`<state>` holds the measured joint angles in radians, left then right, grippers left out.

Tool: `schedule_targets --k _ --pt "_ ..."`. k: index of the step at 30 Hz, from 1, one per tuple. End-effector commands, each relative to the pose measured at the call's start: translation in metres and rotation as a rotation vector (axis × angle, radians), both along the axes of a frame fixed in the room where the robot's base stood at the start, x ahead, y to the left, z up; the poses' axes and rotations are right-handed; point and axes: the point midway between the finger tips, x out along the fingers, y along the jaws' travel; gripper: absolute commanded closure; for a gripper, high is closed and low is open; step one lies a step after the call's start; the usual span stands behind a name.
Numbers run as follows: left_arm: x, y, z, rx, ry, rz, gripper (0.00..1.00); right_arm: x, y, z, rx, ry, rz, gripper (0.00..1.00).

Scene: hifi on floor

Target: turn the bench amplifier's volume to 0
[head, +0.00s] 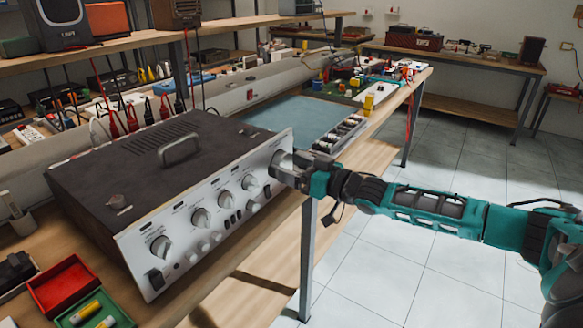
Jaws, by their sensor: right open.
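The bench amplifier (150,185) is a dark box with a silver front panel (140,236) and a handle on top, standing at the bench's front edge. Several round knobs run along the panel; the knob at the near-left end (161,246) and the middle knobs (201,218) are in plain view. My right gripper (284,164) is open at the far right end of the panel, its fingers pointing at the panel. The fingers hide what is behind them, so I cannot tell whether they are around a knob or touching it. My left gripper is out of view.
A red tray (64,286) and a green tray (88,312) with batteries sit left of the amplifier. Cables with red and black plugs hang behind it. A blue mat (283,117) and a long parts tray (340,134) lie beyond. The tiled floor (400,270) is clear.

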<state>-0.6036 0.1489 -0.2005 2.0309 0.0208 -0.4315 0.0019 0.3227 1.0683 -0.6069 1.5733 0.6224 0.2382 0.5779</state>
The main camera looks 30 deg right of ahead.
Motion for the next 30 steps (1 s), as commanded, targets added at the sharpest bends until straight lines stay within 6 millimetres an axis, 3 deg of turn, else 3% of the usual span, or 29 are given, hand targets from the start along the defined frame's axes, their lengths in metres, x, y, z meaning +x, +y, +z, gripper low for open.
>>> schedule_targets --k 6,24,30 --pt "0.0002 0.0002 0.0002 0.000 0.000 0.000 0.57 0.0000 0.0003 -0.0004 0.001 0.001 0.000 0.18" --pt "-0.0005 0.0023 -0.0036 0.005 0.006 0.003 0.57 -0.0003 0.0004 -0.0003 0.001 0.000 0.001 0.74" --pt "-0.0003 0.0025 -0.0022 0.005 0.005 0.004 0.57 -0.0003 0.0004 0.0001 -0.012 -0.005 0.001 0.74"
